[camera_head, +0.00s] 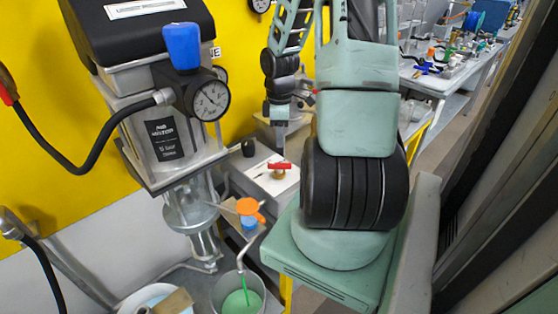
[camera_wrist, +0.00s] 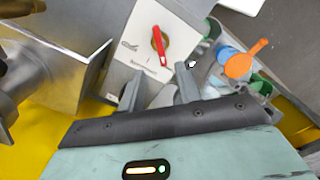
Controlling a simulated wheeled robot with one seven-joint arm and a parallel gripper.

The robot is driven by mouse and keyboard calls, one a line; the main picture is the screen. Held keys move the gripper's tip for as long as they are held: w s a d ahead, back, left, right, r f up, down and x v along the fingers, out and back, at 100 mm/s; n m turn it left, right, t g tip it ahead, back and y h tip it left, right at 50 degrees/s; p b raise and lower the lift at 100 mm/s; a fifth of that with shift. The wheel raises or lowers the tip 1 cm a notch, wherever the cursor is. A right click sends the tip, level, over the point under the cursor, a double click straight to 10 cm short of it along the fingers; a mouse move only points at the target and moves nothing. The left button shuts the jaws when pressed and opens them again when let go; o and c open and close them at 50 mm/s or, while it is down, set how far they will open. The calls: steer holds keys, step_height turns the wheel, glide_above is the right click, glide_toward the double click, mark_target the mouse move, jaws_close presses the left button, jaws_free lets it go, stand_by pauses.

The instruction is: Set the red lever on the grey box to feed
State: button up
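The grey box (camera_wrist: 142,62) has a pale top panel with icons and small print. The red lever (camera_wrist: 161,46) sits on a brass-coloured hub on that panel. In the wrist view the lever points down and slightly right, between an icon on the left and one on the right. I cannot read which mark is feed. In the head view the red lever (camera_head: 280,166) lies crosswise on the box (camera_head: 262,182). My gripper (camera_wrist: 160,86) is open and empty, its two grey fingers apart. The fingertips appear just short of the lever; contact is not visible.
A steel machine with a pressure gauge (camera_head: 210,100) and a blue cap (camera_head: 182,46) stands left of the box. An orange-handled valve (camera_wrist: 240,64) is right of it in the wrist view. A bucket of green liquid (camera_head: 240,300) stands below. A yellow wall is behind.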

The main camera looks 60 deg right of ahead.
mark_target(280, 163)
step_height(280, 163, down, 10)
steer(key=shift+r, duration=0.15)
stand_by(0.3)
jaws_close()
